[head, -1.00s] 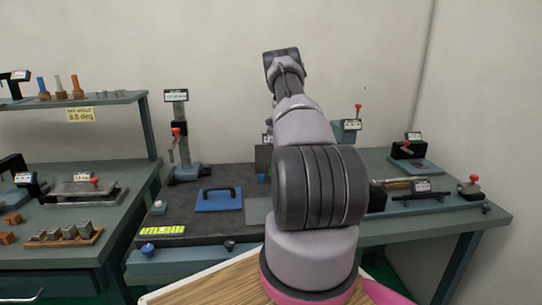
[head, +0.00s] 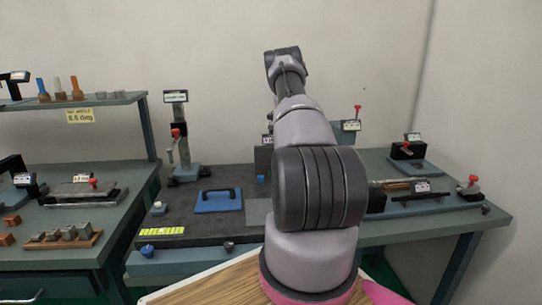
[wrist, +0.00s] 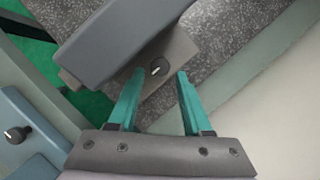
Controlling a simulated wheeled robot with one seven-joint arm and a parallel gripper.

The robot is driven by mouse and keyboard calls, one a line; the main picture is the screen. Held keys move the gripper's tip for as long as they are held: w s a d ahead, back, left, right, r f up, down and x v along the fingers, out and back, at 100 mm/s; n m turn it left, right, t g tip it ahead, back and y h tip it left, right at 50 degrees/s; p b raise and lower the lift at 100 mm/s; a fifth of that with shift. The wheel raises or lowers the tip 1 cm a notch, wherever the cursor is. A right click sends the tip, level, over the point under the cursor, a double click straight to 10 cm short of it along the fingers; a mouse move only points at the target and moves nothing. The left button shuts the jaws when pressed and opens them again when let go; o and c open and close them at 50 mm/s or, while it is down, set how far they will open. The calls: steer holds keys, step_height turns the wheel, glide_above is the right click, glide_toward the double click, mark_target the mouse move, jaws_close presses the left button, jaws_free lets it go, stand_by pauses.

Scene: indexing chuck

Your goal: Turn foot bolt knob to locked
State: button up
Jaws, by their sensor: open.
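In the wrist view my gripper (wrist: 160,76) is open, with its two teal fingers apart and nothing held between them. A small dark round knob (wrist: 158,67) with a white pointer mark sits on a grey-brown plate (wrist: 178,52), and shows in the gap at the fingertips. I cannot tell how far below the fingertips it is. A second dark knob (wrist: 17,134) with a white mark is on a blue-grey block at the left. No readable label shows which is the foot bolt knob. In the head view my arm hides the gripper.
A long grey bar (wrist: 120,38) lies close beside the knob in the wrist view. In the head view the bench holds a blue plate with a handle (head: 217,200), a post with a red-knobbed lever (head: 177,135), and fixtures at the right. A shelf (head: 75,103) stands at the left.

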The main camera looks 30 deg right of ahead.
steer(key=v, duration=0.8)
steer(key=shift+r, duration=0.15)
steer(key=s+a+r+n+t+h, duration=0.1)
steer(key=s+a+r+n+t, duration=0.15)
steer(key=a+r, duration=0.8)
steer(key=s+a+r+n+t+h, duration=0.1)
steer(key=s+a+r, duration=0.45)
steer(key=r, duration=0.85)
steer(key=s+a+r+n+t, duration=0.15)
steer(key=s+a+r, duration=0.25)
steer(key=s+a, duration=0.45)
steer(key=s+a+r+n+t, duration=0.1)
steer(key=s+a+r+n, duration=0.25)
steer(key=s+a, duration=0.5)
steer(key=s+a+f+n+t, duration=0.1)
steer(key=s+a+f, duration=0.1)
steer(key=s, duration=0.4)
steer(key=s+a+f+t, duration=0.1)
steer(key=s+a+f, duration=0.1)
steer(key=s+a, duration=0.2)
steer(key=s, duration=0.3)
steer(key=shift+n+t, duration=0.3)
steer(key=shift+n, duration=0.05)
steer(key=shift+a, duration=0.1)
